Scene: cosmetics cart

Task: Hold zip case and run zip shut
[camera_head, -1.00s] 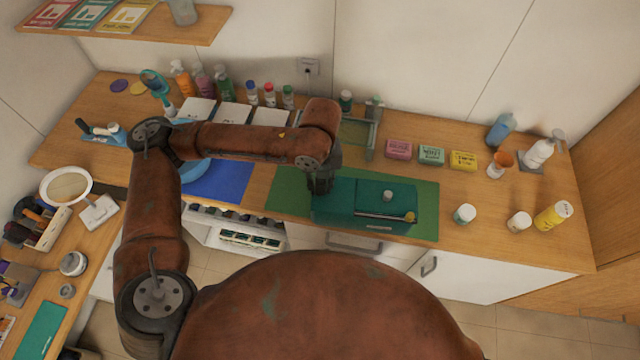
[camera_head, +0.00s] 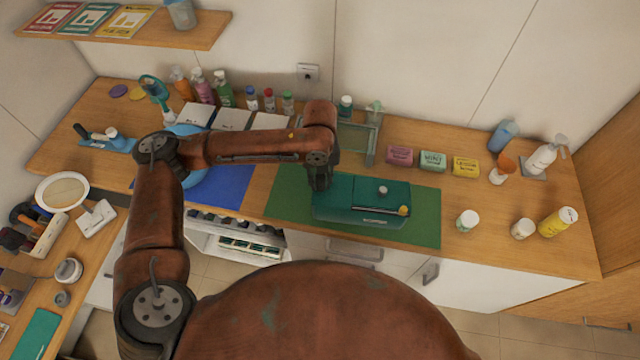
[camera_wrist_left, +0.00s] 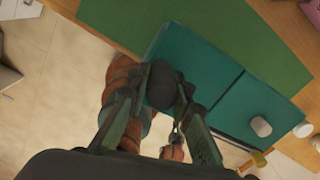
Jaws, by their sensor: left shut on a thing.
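The teal zip case (camera_head: 350,212) lies on the green mat (camera_head: 427,205) on the counter. A pale round knob (camera_head: 383,190) is on its top, and a small yellow piece (camera_head: 404,210) is at its right front corner. My left gripper (camera_head: 319,188) is shut on the case's left end. In the left wrist view the gripper (camera_wrist_left: 172,92) overlaps the edge of the case (camera_wrist_left: 190,55); its fingertips hide the gripped part. The pale knob (camera_wrist_left: 262,126) and yellow piece (camera_wrist_left: 258,159) also show there. The zip line is hard to make out. My right gripper is not in view.
A white jar (camera_head: 467,220) stands right of the mat. A blue mat (camera_head: 222,183) lies to the left. The counter's front edge is close to the case.

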